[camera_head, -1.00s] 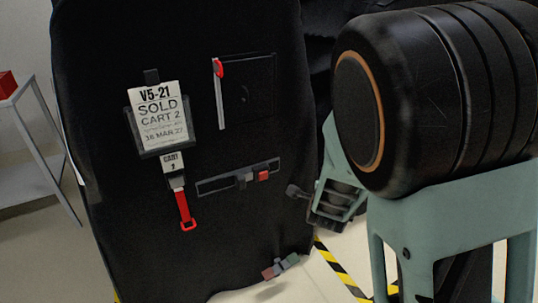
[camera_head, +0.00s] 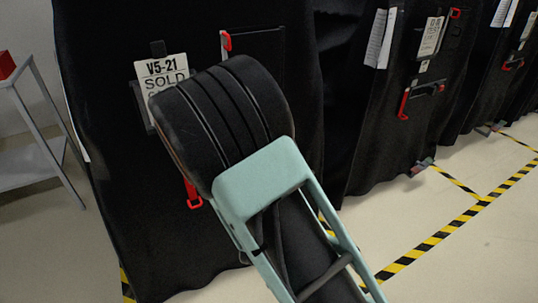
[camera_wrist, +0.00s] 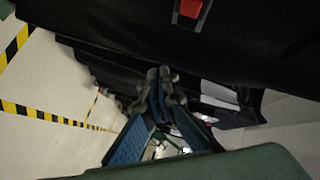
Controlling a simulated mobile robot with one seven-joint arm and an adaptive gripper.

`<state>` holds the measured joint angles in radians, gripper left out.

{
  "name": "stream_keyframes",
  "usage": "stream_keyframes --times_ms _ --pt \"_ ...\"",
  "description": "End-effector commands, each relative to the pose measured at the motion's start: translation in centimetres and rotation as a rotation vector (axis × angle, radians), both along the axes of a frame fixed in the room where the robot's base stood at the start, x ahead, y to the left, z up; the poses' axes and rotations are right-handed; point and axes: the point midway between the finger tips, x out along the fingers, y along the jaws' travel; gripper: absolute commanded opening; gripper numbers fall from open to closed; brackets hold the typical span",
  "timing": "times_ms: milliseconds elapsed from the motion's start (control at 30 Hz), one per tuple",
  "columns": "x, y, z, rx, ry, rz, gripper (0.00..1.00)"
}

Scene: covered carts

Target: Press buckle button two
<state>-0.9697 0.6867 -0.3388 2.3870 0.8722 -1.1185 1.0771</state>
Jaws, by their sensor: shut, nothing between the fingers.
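The black-covered cart with the "V5-21 SOLD" sign (camera_head: 162,72) stands in front of me in the head view. Its buckle strip is hidden behind my arm there. In the wrist view a red button (camera_wrist: 190,8) on a dark buckle strip shows at the top edge, partly cut off. My gripper (camera_wrist: 161,76) shows in the wrist view with its fingers together and nothing between them. It is below the button in the picture and apart from it. My gripper is hidden behind my arm in the head view.
A red pull handle (camera_head: 193,195) hangs beside my arm, and a red latch (camera_head: 226,41) sits above it on the cover. More covered carts (camera_head: 440,75) stand to the right. A grey shelf (camera_head: 30,165) is at the left. Open floor with striped tape (camera_head: 430,242) lies at the right.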

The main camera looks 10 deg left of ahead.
Motion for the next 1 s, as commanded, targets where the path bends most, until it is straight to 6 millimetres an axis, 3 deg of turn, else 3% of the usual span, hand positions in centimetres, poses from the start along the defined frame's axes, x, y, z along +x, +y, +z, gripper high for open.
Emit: stream_keyframes --times_ms 267,700,1000 --pt "1.3 0.9 0.2 0.001 -0.001 0.001 0.0" --pt "6.2 4.1 -0.1 0.004 -0.001 -0.001 0.0" --pt "7.3 4.9 0.0 0.001 0.001 0.0 0.0"
